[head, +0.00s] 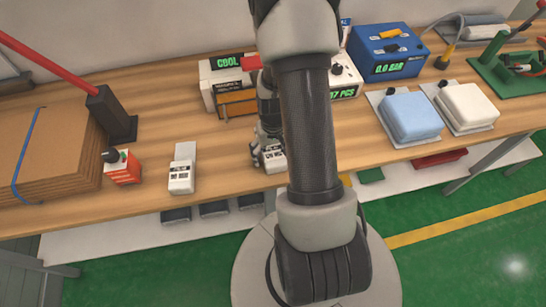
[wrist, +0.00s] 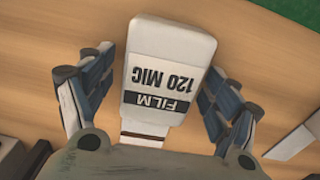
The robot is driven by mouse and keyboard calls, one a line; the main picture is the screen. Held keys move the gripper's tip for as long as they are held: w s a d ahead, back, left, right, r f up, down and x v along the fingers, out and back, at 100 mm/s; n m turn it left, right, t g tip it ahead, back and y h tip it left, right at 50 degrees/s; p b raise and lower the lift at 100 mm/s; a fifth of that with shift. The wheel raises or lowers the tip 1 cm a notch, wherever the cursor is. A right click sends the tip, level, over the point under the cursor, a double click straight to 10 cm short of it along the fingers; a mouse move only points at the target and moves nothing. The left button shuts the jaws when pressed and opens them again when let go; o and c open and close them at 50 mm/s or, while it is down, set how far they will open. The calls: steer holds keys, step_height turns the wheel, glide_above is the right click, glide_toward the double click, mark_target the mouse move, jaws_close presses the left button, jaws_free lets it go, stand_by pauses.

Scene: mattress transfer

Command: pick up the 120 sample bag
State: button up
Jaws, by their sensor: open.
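The 120 sample bag (wrist: 170,55) is a white block with a label reading "FILM 120 MIC", upside down in the wrist view. It lies on the wooden table between the two spread fingers of my gripper (wrist: 160,65). Gaps show on both sides of it, so the fingers are open and do not grip it. In the head view the bag (head: 275,160) is at the table's front edge, partly hidden by my arm, with my gripper (head: 265,150) over it.
Cardboard sheets (head: 45,150) are at far left. A display device (head: 228,85) stands behind my gripper. A blue box (head: 388,52) and blue and white pads (head: 410,115) are at right.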

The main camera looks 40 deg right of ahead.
steer(key=shift+r, duration=0.1)
steer(key=c, duration=1.2)
